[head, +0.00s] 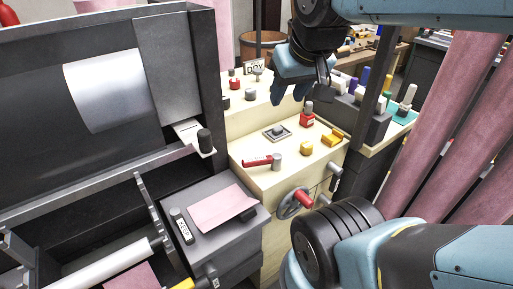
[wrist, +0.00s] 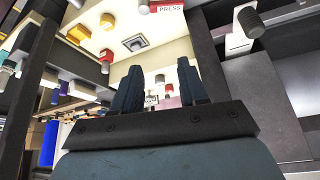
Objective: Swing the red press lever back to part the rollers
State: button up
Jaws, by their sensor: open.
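The red press lever (head: 257,162) lies low over the cream control top (head: 250,178), its red arm pointing left from a grey round post. In the wrist view the red lever, lettered PRESS (wrist: 172,7), is cut by the top edge. My gripper (head: 293,97) is open and empty above the back of the control top, up and right of the lever and apart from it. Its two dark blue fingers stand apart in the wrist view (wrist: 160,68). A white roller (head: 108,266) shows at lower left; whether rollers touch there I cannot tell.
A square plate with a knob (head: 277,132), a red knob (head: 307,117) and yellow knobs (head: 306,149) stand around the lever. A handwheel (head: 291,204) with a red handle is on the front face. Pink rolls (head: 448,120) stand at right. The space above the lever is clear.

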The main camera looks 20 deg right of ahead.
aim_at(275, 159)
jog(key=z, duration=0.7)
jog(key=k, duration=0.6)
jog(key=u, duration=0.6)
